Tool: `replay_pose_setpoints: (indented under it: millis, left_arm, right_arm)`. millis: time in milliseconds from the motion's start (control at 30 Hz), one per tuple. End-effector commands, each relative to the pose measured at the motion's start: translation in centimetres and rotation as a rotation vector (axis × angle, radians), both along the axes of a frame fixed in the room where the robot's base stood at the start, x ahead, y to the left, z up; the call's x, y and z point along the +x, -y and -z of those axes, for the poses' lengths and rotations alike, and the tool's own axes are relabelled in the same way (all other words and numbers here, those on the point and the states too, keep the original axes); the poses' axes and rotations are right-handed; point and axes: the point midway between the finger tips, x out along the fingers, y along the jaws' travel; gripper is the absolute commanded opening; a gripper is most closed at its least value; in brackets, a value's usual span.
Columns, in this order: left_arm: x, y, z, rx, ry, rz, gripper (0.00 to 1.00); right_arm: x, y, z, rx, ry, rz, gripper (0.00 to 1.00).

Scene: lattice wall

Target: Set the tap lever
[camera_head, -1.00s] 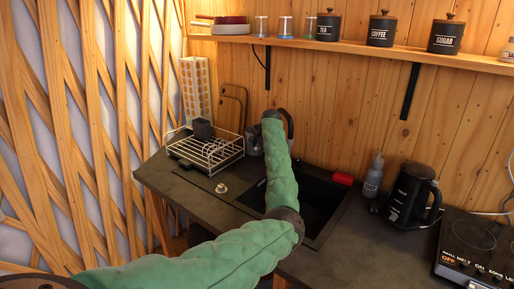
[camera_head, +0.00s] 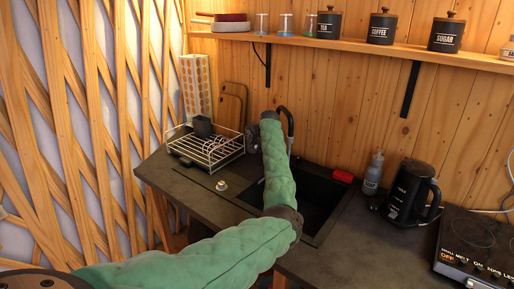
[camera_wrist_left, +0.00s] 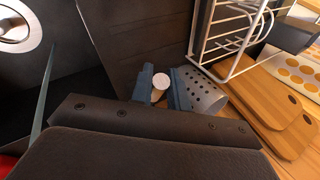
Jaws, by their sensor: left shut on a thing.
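The dark curved tap (camera_head: 290,122) stands behind the sink (camera_head: 318,200), mostly hidden by my green-sleeved left arm. My left gripper is at the arm's far end by the tap, largely hidden in the head view. In the left wrist view my left gripper (camera_wrist_left: 162,88) has its two blue-grey fingers close on either side of a small pale round-ended piece (camera_wrist_left: 160,82), apparently the tap lever. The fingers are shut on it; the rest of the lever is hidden. My right gripper is not in view.
A white wire dish rack (camera_head: 207,150) stands left of the tap. A soap bottle (camera_head: 373,173), black kettle (camera_head: 412,193) and hob (camera_head: 480,245) are at right. The counter left of the sink is mostly clear.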

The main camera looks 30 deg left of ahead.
Motion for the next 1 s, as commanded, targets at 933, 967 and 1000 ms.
replay_pose_setpoints:
  millis: [933, 967, 1000]
  left_arm:
    - [-1.6, 0.0, 5.6, -0.032, 0.393, 0.002, 0.00]
    - [-1.6, 0.0, 5.7, -0.032, 0.393, 0.002, 0.00]
    - [-1.6, 0.0, 5.7, -0.032, 0.392, 0.002, 0.00]
  right_arm:
    - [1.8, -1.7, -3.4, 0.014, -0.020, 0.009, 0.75]
    - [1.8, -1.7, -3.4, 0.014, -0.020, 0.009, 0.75]
    - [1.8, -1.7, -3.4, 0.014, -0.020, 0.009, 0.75]
